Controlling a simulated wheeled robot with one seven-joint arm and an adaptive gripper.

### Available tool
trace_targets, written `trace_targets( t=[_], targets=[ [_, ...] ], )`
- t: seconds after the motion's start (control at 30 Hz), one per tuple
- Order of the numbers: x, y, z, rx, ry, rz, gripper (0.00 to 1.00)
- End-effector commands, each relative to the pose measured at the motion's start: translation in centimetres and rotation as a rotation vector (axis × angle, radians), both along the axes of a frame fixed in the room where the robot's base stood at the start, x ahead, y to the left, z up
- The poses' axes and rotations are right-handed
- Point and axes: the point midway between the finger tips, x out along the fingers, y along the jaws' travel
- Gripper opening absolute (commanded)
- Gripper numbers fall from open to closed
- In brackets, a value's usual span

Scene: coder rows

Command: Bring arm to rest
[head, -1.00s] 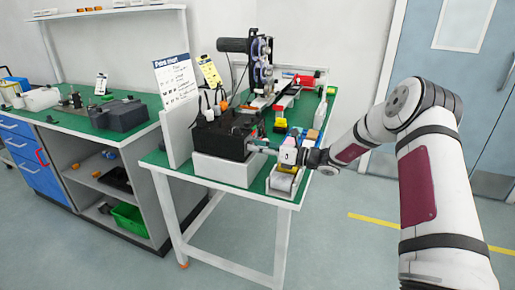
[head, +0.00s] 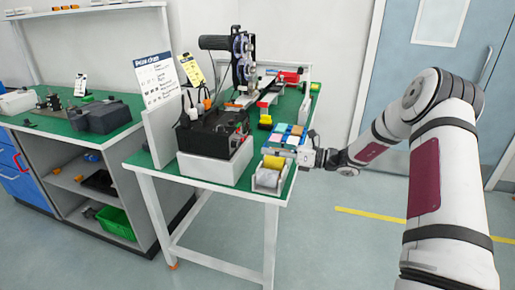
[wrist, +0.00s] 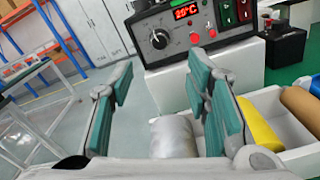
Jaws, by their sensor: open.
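My gripper (head: 288,151) is at the right side of the green-topped bench (head: 160,163), at the end of my arm stretched in from the right. In the wrist view my gripper (wrist: 163,97) shows two teal-padded fingers spread wide with nothing held between them. The black control box (head: 213,132) on its white base stands to the left of the gripper in the head view, apart from it. In the wrist view the box (wrist: 183,33) shows a red display reading, a knob and buttons beyond the fingers.
A white tray (head: 254,183) of rolls sits at the bench's near corner, close below the gripper. A reel machine (head: 242,62) stands farther back. Open floor (head: 335,255) lies right of the bench.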

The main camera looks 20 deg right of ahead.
Motion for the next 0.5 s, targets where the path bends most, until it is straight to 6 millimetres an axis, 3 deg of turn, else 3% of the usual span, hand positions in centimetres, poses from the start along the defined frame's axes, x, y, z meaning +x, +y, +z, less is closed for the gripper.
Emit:
trace_targets(
  t=[0.17,0.5],
  targets=[
    [-0.91,-1.26,0.02,0.001,0.000,0.000,0.44],
    [-1.06,-1.43,0.01,0.000,0.000,0.001,0.44]
  ],
)
